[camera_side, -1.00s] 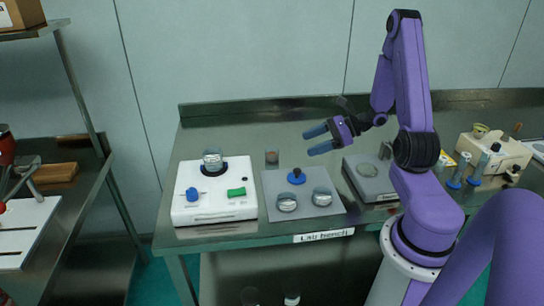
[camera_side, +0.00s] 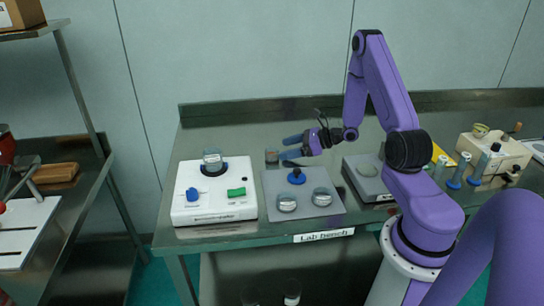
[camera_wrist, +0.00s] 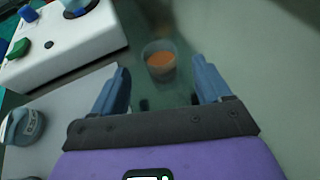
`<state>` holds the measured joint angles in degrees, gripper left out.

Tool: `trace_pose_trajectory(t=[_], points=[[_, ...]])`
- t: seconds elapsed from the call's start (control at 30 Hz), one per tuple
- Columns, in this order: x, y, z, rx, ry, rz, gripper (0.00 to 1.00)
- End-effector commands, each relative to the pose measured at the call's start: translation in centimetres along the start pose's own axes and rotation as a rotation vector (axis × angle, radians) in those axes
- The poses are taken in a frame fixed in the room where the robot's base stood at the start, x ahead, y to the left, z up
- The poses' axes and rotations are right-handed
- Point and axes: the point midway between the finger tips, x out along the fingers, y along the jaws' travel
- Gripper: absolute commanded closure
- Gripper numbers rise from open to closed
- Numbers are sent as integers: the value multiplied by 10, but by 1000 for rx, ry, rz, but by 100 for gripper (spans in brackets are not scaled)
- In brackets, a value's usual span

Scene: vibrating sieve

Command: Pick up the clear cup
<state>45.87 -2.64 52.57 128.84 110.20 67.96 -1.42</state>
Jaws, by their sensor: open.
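The clear cup (camera_wrist: 159,62) stands upright on the bench and holds something orange-brown. It shows in the wrist view just beyond and between my fingertips, apart from them. In the side view the cup (camera_side: 271,156) is small, behind the grey mat. My gripper (camera_side: 291,147) is open and empty, low over the bench, with its blue fingers pointing left at the cup. In the wrist view my gripper (camera_wrist: 160,82) has one finger on each side, with a wide gap.
A white machine (camera_side: 214,208) with a blue knob and green switch stands left of the cup. A grey mat (camera_side: 330,210) holds two jars and a blue-based piece (camera_side: 297,177). A grey scale (camera_side: 372,182) is at the right. The bench behind the cup is clear.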

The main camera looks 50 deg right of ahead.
Motion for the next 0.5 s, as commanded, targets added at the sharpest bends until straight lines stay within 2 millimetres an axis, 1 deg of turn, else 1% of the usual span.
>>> trace_pose_trajectory(t=[0.03,0.17,0.23,0.4,0.5], points=[[4,0,0,0,0,0,23],[10,0,0,0,0,0,23],[17,1,-1,0,0,2,23],[42,1,-1,-2,0,2,23],[53,0,-1,-1,0,1,23]])
